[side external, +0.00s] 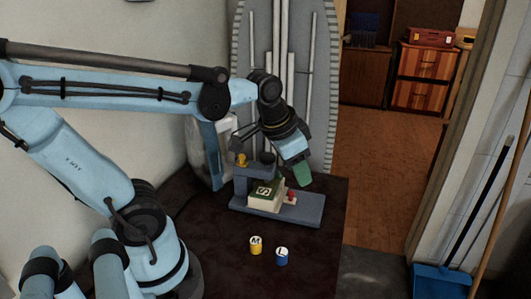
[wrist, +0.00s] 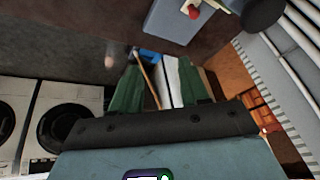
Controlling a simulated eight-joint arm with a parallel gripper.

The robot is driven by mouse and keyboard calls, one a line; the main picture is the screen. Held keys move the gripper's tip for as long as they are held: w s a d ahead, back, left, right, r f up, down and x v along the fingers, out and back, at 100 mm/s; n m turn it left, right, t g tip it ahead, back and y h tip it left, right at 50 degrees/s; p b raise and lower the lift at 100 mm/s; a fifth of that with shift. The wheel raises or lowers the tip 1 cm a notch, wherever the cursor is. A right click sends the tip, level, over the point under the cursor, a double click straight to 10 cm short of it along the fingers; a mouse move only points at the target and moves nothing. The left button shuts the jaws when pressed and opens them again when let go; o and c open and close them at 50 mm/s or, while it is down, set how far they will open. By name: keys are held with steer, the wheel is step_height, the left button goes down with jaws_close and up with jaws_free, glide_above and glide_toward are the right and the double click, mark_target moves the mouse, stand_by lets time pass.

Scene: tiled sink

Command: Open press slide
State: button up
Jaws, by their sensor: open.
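The press (side external: 310,210) stands on the dark table in the side external view, with a grey-blue base and upright. A pale block with a dark green top and a white symbol (side external: 264,193) sits on it. A small red knob (side external: 292,196) is to the block's right. In the wrist view, part of the press (wrist: 170,22) shows at the top with the red knob (wrist: 192,10). My gripper (side external: 303,174) is just above the red knob's side of the press, tilted downward. Its green fingers (wrist: 163,88) are apart with nothing between them.
A yellow cylinder marked M (side external: 256,246) and a blue one marked L (side external: 282,257) stand in front of the press. An ironing board (side external: 323,100) leans behind the table. Table space right of the cylinders is clear.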

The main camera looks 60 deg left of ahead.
mark_target(291, 192)
steer(key=w+a+m+g, duration=0.3)
steer(key=w+a+g, duration=0.15)
steer(key=a, duration=0.25)
steer(key=f, duration=1.1)
steer(key=shift+s+a+f, duration=0.2)
steer(key=shift+s+f, duration=0.1)
steer(key=shift+f, duration=0.1)
jaws_close()
